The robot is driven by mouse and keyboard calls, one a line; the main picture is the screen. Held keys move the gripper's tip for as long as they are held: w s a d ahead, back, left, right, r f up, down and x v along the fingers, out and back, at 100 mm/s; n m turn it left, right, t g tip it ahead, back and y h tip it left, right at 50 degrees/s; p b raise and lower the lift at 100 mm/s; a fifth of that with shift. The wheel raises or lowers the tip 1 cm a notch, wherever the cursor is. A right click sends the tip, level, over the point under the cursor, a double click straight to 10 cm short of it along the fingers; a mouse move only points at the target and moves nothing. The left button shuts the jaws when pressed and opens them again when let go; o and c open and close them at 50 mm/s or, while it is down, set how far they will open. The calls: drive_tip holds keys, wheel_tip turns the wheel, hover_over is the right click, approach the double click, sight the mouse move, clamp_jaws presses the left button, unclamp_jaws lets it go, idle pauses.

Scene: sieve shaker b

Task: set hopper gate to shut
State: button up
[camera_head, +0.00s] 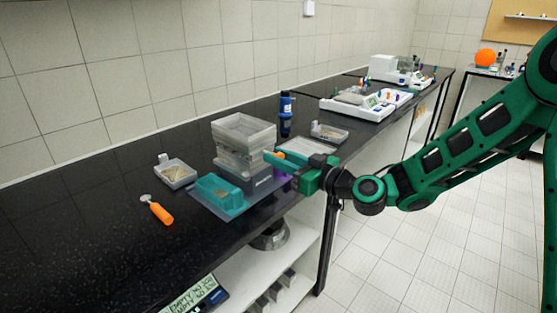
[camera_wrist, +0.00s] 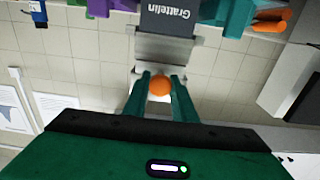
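The sieve shaker has a clear stack of trays (camera_head: 243,140) on a grey base, with a teal hopper-like part (camera_head: 214,190) at its front left. My gripper (camera_head: 275,160) is at the shaker's right side, pointing left. In the wrist view my two teal fingers (camera_wrist: 161,84) stand on either side of a round orange knob (camera_wrist: 160,86). The knob fills the gap between them, near the fingertips. A grey panel marked "Grattelin" (camera_wrist: 165,17) shows upside down just beyond. The gate itself is not clearly visible, and I cannot tell how it is set.
An orange-handled scoop (camera_head: 157,209) and a small tray (camera_head: 175,173) lie left of the shaker. A blue bottle (camera_head: 286,115) stands behind it, and another tray (camera_head: 329,132) lies to the right. A white balance (camera_head: 362,105) is farther along the black bench (camera_head: 110,240).

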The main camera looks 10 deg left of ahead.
drive_tip(key=o, duration=0.4)
drive_tip(key=shift+w, duration=0.2)
drive_tip(key=shift+s, duration=0.2)
drive_tip(key=v, duration=1)
drive_tip(key=shift+d, duration=0.3)
drive_tip(key=shift+s+f, duration=0.1)
